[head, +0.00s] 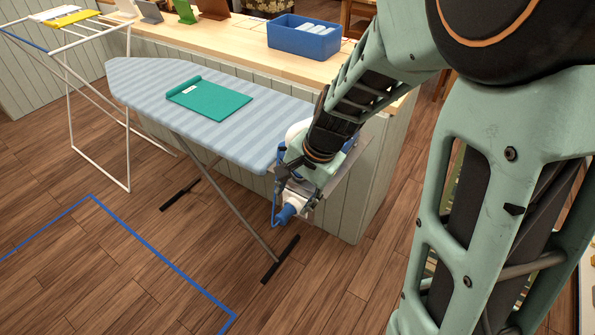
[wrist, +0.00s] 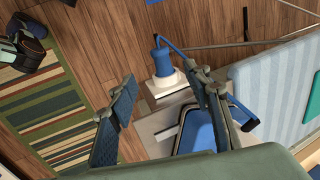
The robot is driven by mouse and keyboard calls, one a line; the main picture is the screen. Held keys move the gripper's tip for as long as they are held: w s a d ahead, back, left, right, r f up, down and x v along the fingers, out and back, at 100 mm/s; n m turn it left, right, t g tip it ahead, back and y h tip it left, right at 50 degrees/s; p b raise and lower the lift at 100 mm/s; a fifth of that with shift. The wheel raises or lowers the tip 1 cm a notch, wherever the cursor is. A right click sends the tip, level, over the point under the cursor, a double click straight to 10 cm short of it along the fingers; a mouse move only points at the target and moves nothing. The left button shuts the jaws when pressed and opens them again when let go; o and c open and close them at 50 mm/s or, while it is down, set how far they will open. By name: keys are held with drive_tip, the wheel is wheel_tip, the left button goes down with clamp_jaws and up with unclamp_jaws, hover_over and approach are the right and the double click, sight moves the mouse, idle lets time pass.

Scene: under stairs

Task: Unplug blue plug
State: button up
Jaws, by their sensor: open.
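The blue plug (wrist: 163,62) sits in a white socket block (wrist: 166,84) in the wrist view, with a blue cord running off its end. In the head view the blue plug (head: 286,213) shows just below my gripper (head: 293,190), near the end of the ironing board. My gripper (wrist: 163,78) is open in the wrist view, one finger to the left of the plug and one to the right. The plug appears beyond the fingertips in the space between them; I see no contact. My wrist hides part of the socket area in the head view.
The striped ironing board (head: 222,118) bears a green folded cloth (head: 209,98). A blue-and-white object is partly hidden behind my wrist. A counter (head: 240,45) with a blue bin (head: 303,41) stands behind. A drying rack (head: 62,42) is at left. Floor in front is clear.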

sight(284, 215)
drive_tip(key=b+x, duration=0.2)
drive_tip(key=x, duration=0.8)
drive_tip(key=shift+w+a+f, duration=0.1)
drive_tip(key=shift+a+f, duration=0.05)
drive_tip(key=shift+f, duration=0.2)
clamp_jaws()
idle(0.3)
